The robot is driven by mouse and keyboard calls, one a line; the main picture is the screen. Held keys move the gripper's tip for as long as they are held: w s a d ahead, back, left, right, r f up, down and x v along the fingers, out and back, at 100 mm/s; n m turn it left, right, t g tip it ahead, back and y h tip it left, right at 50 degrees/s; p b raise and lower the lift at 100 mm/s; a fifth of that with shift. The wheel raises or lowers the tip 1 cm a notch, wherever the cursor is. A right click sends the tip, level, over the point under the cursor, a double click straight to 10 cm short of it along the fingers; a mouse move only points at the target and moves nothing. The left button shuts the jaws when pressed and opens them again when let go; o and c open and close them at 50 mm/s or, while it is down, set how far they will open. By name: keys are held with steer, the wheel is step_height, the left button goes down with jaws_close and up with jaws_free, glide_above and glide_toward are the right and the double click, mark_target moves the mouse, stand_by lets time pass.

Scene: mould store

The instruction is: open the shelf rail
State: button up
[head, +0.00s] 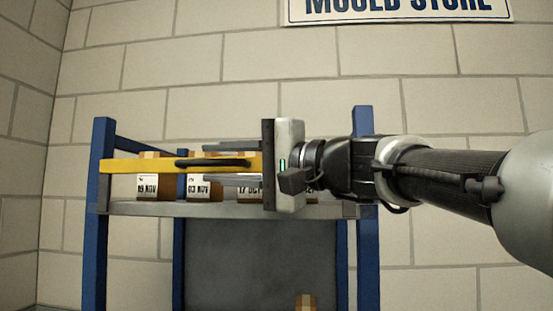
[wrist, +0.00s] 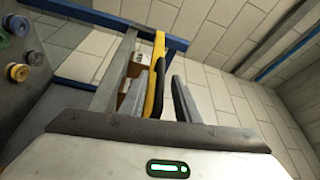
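The yellow shelf rail (head: 135,166) runs level across the front of the blue shelf's upper deck and carries a dark handle (head: 222,163). My gripper (head: 207,163) reaches in from the right, its two grey fingers apart, one above and one below the rail and handle. In the wrist view the yellow rail (wrist: 158,60) and the black handle (wrist: 166,85) lie between the fingers (wrist: 166,78). I see a gap between the handle and the right finger; contact on the other side cannot be told. The rail's right end is hidden behind my gripper.
Boxes with date labels (head: 147,187) stand on the grey shelf deck (head: 140,208) behind the rail. Blue posts (head: 98,250) frame the shelf. A small box (head: 305,302) sits lower down. A brick wall with a sign (head: 400,8) is behind. Coloured round items (wrist: 17,71) show at left in the wrist view.

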steer(key=shift+x, duration=1.3)
jaws_close()
steer(key=shift+s+f, duration=0.1)
steer(key=shift+f, duration=0.05)
